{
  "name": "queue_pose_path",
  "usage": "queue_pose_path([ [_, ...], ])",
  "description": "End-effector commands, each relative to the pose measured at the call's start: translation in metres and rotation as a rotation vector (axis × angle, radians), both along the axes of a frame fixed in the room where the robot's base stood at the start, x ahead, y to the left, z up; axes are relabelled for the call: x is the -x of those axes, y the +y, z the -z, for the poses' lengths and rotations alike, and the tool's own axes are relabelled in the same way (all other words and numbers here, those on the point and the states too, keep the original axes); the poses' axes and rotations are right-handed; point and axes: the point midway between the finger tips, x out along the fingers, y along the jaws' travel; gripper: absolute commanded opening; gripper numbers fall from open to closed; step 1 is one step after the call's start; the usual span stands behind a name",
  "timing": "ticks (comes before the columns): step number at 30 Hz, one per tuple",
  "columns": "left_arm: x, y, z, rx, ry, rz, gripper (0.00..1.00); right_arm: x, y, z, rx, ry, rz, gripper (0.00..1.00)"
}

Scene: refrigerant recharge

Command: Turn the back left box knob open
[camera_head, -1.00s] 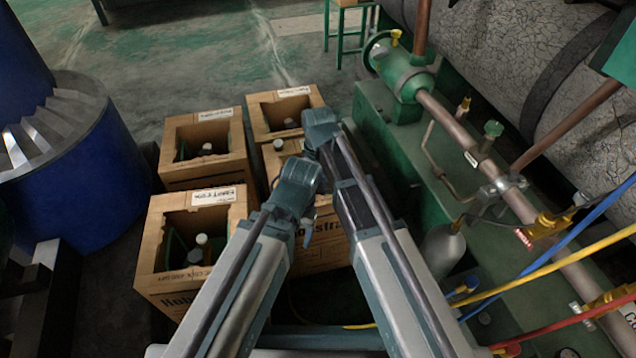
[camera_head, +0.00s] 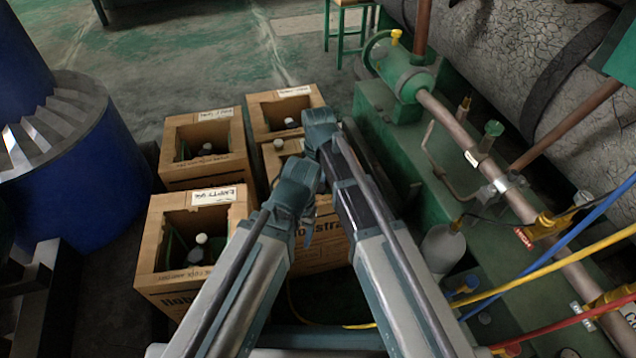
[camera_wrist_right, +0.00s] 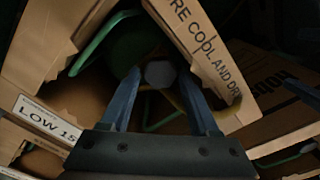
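The back left box (camera_head: 178,172) is an open cardboard box with a bottle inside, its cap (camera_head: 206,148) showing; no gripper is at it in the head view. In the right wrist view my right gripper (camera_wrist_right: 160,78) has its two blue fingers spread around a round grey cap (camera_wrist_right: 160,73) inside an open carton, with small gaps beside the cap. I cannot tell which box that carton is. In the head view a small bluish part of a gripper shows in front of the front right box (camera_head: 318,250). My left gripper is hidden by my arm.
The front left box (camera_head: 165,283) and back right box (camera_head: 262,112) are open and hold bottles. A green machine with pipes (camera_head: 455,128) and hoses stands to the right. A blue drum (camera_head: 75,190) stands left.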

Motion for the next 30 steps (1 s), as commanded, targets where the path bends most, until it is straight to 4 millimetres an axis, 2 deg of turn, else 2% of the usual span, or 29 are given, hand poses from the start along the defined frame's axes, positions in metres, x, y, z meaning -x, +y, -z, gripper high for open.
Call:
queue_pose_path([
  [5,0.000,0.000,-0.002,0.000,0.000,0.000,0.67,0.000,0.000,-0.002,0.000,0.000,0.000,0.61],
  [11,0.000,0.000,-0.014,0.000,0.000,0.003,0.67,0.000,0.000,-0.014,0.000,0.000,0.000,0.61],
  [17,0.000,0.000,-0.038,0.000,0.001,0.008,0.67,0.000,0.000,-0.038,0.000,0.000,0.000,0.61],
  [30,0.000,0.001,-0.106,-0.006,0.002,0.004,0.67,0.000,0.000,-0.105,0.000,0.000,0.000,0.61],
])
